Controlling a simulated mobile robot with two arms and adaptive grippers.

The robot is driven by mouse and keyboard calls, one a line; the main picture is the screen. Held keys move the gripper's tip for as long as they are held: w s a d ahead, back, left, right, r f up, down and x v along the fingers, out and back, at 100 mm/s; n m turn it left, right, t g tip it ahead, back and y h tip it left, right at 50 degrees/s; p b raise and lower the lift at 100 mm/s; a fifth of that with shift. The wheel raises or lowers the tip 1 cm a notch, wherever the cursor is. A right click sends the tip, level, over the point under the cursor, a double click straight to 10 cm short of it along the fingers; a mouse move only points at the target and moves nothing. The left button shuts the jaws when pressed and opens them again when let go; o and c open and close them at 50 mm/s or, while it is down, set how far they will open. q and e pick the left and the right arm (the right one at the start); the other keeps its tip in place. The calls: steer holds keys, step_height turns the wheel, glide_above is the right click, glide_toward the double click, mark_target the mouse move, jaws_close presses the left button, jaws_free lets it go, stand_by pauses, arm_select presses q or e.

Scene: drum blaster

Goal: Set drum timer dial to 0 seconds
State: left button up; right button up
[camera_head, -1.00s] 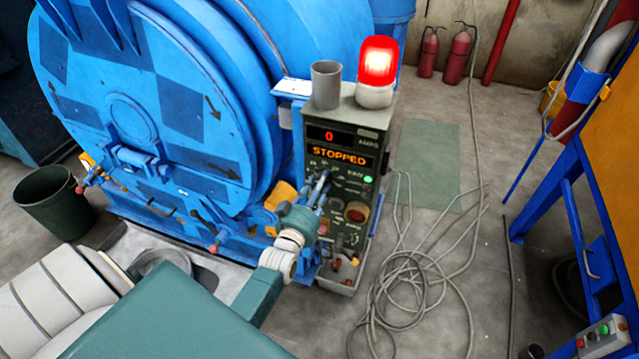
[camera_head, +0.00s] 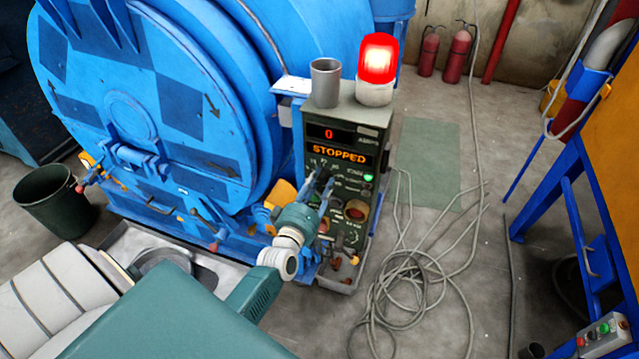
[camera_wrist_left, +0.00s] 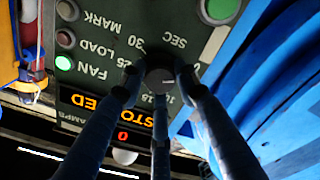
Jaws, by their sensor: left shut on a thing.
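The control box (camera_head: 345,205) stands beside the blue drum. Its displays read a red 0 and STOPPED (camera_head: 338,153). My left gripper (camera_head: 318,184) is at the upper left of its panel, under the STOPPED display. In the left wrist view its fingers (camera_wrist_left: 160,80) are shut around the dark timer dial (camera_wrist_left: 161,77). The panel appears upside down there, with SEC, 30, 25, 15 and 10 around the dial. A light line shows on the dial's face; which number it marks is unclear, as fingers hide part of the scale. My right gripper is not in view.
A lit red lamp (camera_head: 378,60) and a grey cup (camera_head: 325,82) stand on the box. The blue drum (camera_head: 140,110) is close on the left. Loose cable (camera_head: 415,290) lies on the floor to the right. A blue frame (camera_head: 575,180) stands at far right.

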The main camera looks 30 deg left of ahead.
arm_select(q)
steer(key=shift+a+r+n, duration=0.15)
steer(key=shift+n, duration=0.15)
steer(key=o, duration=1.2)
steer(key=shift+c, duration=0.2)
steer(key=shift+s, duration=0.2)
steer(key=v, duration=1.1)
steer(key=shift+s, duration=0.35)
